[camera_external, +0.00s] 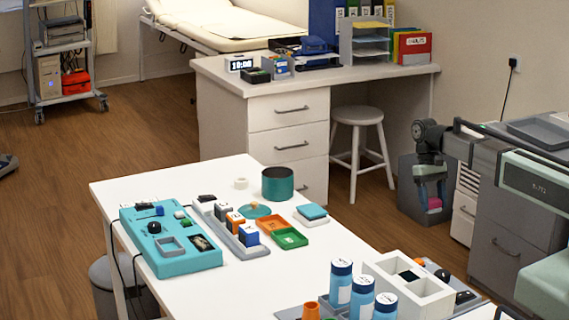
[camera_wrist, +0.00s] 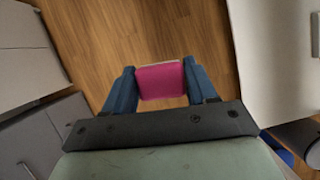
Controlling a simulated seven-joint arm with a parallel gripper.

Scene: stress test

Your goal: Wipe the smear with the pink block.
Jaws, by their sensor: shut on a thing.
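The pink block (camera_wrist: 160,84) is between the two blue fingers of my gripper (camera_wrist: 158,74) in the wrist view. My gripper is shut on it, with wooden floor behind it. In the external view my gripper (camera_external: 433,200) hangs at the right, away from the white table (camera_external: 340,253), with the pink block (camera_external: 434,205) small at its lower end. I cannot make out a smear on the visible white tabletop; the objects there may hide it.
The table bears a teal device (camera_external: 170,243), a teal pot (camera_external: 278,184), coloured trays (camera_external: 290,238), several blue bottles (camera_external: 362,297) and a white divided box (camera_external: 408,285). Its middle is partly clear. A stool (camera_external: 358,118) and grey cabinet (camera_external: 510,225) stand nearby.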

